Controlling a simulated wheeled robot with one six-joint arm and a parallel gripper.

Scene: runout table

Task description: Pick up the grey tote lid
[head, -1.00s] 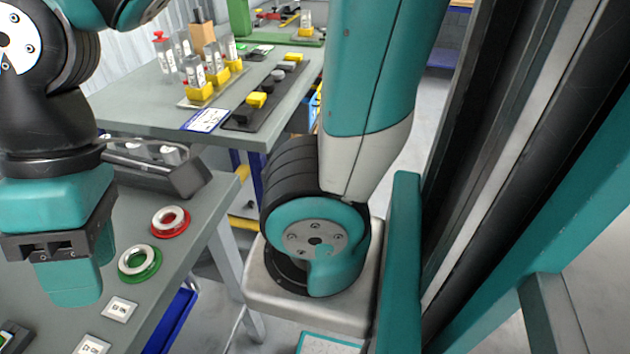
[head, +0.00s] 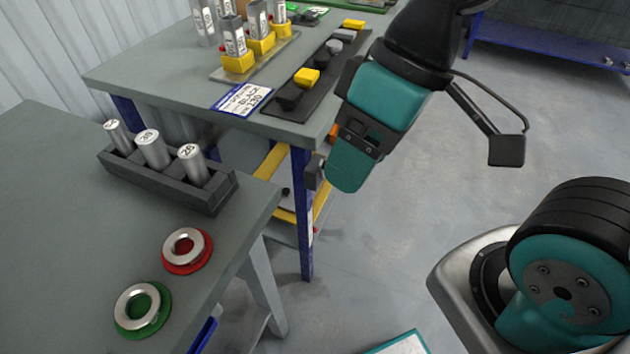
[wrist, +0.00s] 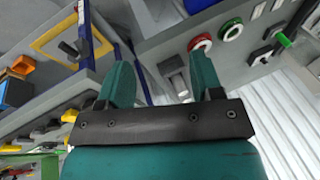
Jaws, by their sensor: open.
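I cannot make out a grey tote lid in either view. My gripper (head: 350,168) points down in the head view, over the floor gap just right of the near bench and in front of the far bench's leg. In the wrist view its two teal fingers (wrist: 162,75) stand apart with nothing held between them.
The near bench (head: 50,160) holds a dark block with three metal cylinders (head: 150,150), a red ring (head: 187,250) and a green ring (head: 142,307). The far bench (head: 150,80) carries yellow-based holders (head: 238,62) and a black strip (head: 290,105). Floor (head: 370,260) is open to the right.

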